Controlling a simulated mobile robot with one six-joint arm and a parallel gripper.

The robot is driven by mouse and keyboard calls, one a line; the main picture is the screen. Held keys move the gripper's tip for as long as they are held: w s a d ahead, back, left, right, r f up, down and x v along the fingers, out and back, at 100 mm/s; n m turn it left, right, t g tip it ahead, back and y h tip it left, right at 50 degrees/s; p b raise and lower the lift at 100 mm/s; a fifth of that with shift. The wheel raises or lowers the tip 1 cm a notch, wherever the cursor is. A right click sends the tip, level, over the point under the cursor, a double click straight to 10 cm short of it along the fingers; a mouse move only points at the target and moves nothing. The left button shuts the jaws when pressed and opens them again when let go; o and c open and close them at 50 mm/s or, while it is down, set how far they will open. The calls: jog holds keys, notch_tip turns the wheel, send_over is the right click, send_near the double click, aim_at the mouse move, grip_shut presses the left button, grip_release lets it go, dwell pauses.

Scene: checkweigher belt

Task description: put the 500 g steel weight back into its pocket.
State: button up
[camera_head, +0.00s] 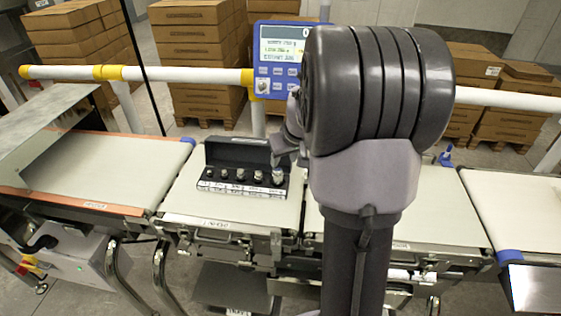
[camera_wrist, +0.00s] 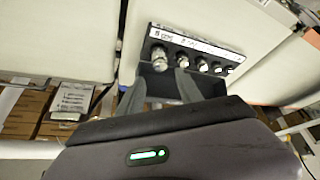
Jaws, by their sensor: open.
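An open black weight case (camera_head: 210,187) stands on the belt, its lid up at the back. A row of steel weights stands in it. The largest, at the right end, appears to be the 500 g weight (camera_head: 278,175); it stands upright at its pocket, though its seating depth is hard to tell. The wrist view shows this weight (camera_wrist: 158,57) at the left end of the row. My gripper (camera_wrist: 160,78) is open, with a finger to each side just short of this weight. In the head view my gripper (camera_head: 284,154) is partly hidden by my arm.
The case lid (camera_head: 238,153) stands close to my fingers. A blue display unit (camera_head: 282,58) is on the white rail behind. The pale belt (camera_head: 225,212) is bare in front of the case. Cardboard boxes (camera_head: 195,50) are stacked beyond.

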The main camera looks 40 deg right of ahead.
jog(key=s+a+r+y, duration=0.15)
jog(key=a+r, duration=0.35)
jog(key=a, duration=0.5)
jog(key=s+a+r, duration=0.3)
jog(key=a+r, duration=0.1)
jog(key=a, duration=0.5)
jog(key=s+a+r+y, duration=0.1)
jog(key=s+a+y, duration=0.1)
jog(key=s+a, duration=1.2)
jog(key=shift+s+m+t, duration=0.3)
jog(key=shift+s+m, duration=0.1)
jog(key=shift+s, duration=0.3)
jog(key=shift+a+r, duration=0.1)
